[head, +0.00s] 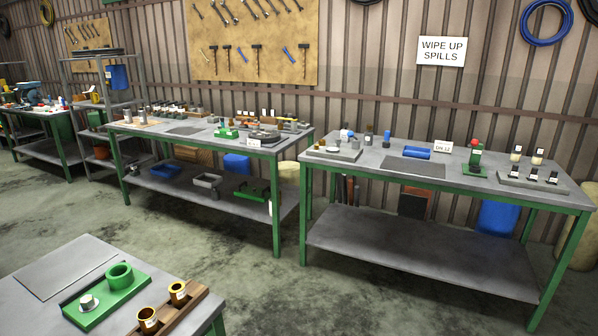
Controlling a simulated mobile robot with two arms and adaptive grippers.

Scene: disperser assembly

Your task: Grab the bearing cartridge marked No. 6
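No label reading No. 6 can be made out. Two brass flanged cups with small pale labels stand upright in a brown wooden rack (196,304) on the near table: the front cup (148,320) and the rear cup (178,292). Several small dark pieces with white labels, one of them the middle piece (533,174), stand on a grey tray (508,181) on the right bench. Which of these, if any, is the bearing cartridge No. 6 I cannot tell. Neither of my grippers shows in the head view.
The near table (75,259) also holds a green fixture (92,310) with a green ring (119,275). The right bench (355,165) carries a blue cylinder (417,152) and a "DN 12" sign (443,147). Another cluttered bench (160,129) stands left. Open floor (240,270) lies between.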

